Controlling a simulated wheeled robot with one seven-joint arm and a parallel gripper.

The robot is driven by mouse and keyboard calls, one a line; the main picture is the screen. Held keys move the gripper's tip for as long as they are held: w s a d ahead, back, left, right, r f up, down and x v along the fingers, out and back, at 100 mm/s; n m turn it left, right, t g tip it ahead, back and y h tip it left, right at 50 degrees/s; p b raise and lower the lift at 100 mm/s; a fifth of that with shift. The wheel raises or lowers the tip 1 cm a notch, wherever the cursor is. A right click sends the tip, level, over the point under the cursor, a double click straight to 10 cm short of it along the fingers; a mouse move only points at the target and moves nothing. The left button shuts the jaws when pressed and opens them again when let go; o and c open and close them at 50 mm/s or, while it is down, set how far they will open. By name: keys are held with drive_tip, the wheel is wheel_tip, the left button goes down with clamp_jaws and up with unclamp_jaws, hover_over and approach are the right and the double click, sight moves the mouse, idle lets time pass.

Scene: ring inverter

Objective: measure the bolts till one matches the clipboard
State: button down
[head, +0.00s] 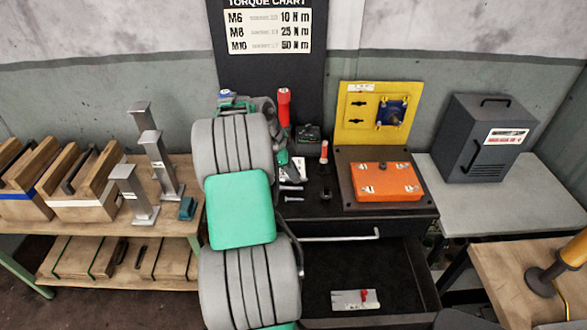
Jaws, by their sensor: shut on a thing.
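My gripper (281,157) is mostly hidden behind my own arm, over the left part of the black bench top (325,205). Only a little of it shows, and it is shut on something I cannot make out. Two grey bolts lie on the bench top just below it, an upper bolt (290,188) and a lower bolt (294,199). A small white sheet (299,168), perhaps the clipboard, is close to the gripper's right; its writing is too small to read. A flat metal piece with a red knob (355,299), perhaps a gauge, lies in the open drawer (400,275).
An orange box (386,182) on a dark base and a yellow panel (372,113) stand to the right. A red-handled tool (284,105) and a red-and-white cylinder (323,152) stand behind. The open drawer juts forward.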

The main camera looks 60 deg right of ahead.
drive_tip(key=b, duration=1)
approach(294, 199)
drive_tip(key=s+f, duration=0.1)
drive_tip(key=f, duration=0.1)
drive_tip(key=s+a+f, duration=0.1)
drive_tip(key=s+f, duration=0.1)
drive_tip(key=s+a+f, duration=0.1)
drive_tip(key=s+f, duration=0.1)
drive_tip(key=shift+s+a+f, duration=0.1)
drive_tip(key=shift+s+f, duration=0.05)
drive_tip(key=shift+f, duration=0.15)
drive_tip(key=c, duration=1.4)
unclamp_jaws()
drive_tip(key=shift+c, duration=0.2)
